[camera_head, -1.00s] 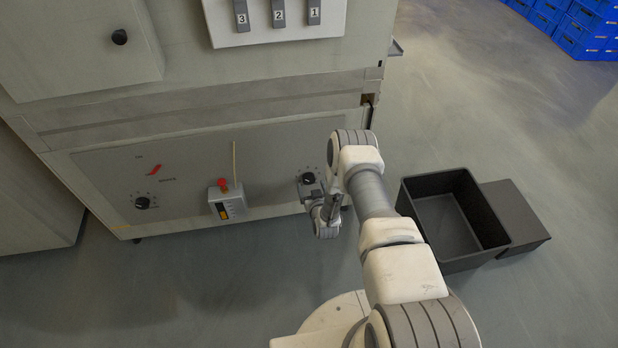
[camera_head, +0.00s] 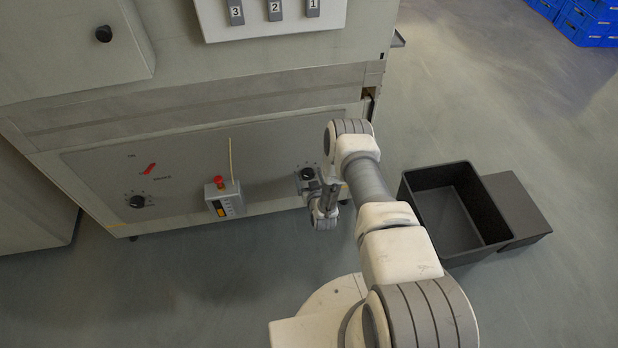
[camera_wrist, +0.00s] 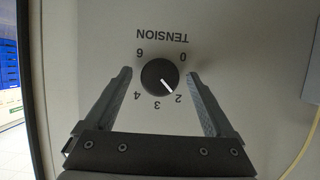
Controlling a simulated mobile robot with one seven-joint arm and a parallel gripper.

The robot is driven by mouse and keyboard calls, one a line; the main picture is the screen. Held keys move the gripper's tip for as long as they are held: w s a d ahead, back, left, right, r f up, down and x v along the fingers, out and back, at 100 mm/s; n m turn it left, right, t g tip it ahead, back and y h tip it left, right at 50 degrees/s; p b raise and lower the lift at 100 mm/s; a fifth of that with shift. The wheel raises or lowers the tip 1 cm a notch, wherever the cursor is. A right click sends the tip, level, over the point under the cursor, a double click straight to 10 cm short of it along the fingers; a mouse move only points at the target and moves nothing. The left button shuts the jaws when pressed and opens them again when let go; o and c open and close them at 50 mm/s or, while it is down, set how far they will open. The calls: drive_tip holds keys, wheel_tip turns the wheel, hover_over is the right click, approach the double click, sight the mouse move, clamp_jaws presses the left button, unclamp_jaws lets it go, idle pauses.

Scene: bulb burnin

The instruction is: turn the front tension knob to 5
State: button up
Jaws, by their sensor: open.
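The front tension knob (camera_wrist: 158,74) is round and black with a white pointer line. In the wrist view its dial is upside down, and the pointer points to the 2. The 0, 3, 4 and 6 also show; the 1 and 5 do not show, with the fingers near those places. My gripper (camera_wrist: 159,80) is open, with one finger on each side of the knob and visible gaps between. In the head view the knob (camera_head: 307,173) is at the right of the lower grey panel, with my gripper (camera_head: 313,187) in front of it.
A small box with a red button (camera_head: 219,182) and a thin upright rod is left of the knob. Another knob (camera_head: 137,201) and a red lever (camera_head: 150,169) are farther left. A black bin (camera_head: 455,210) stands on the floor to the right.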

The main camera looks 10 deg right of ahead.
drive_tip(key=c, duration=1.4)
drive_tip(key=m+y, duration=0.2)
drive_tip(key=m, duration=0.1)
drive_tip(key=shift+d, duration=0.25)
drive_tip(key=m+y, duration=0.2)
drive_tip(key=m, duration=0.1)
drive_tip(key=shift+d+f+m+t, duration=0.1)
drive_tip(key=shift+m+t, duration=0.3)
drive_tip(key=m+t+y, duration=0.1)
drive_tip(key=m+y, duration=0.1)
drive_tip(key=m, duration=0.1)
drive_tip(key=shift+f, duration=0.15)
drive_tip(key=shift+f+m+t+y, duration=0.15)
drive_tip(key=shift+m+t, duration=0.25)
drive_tip(key=shift+m, duration=0.7)
drive_tip(key=shift+r+m+t+y, duration=0.1)
drive_tip(key=shift+m+t+y, duration=0.25)
drive_tip(key=shift+m, duration=0.75)
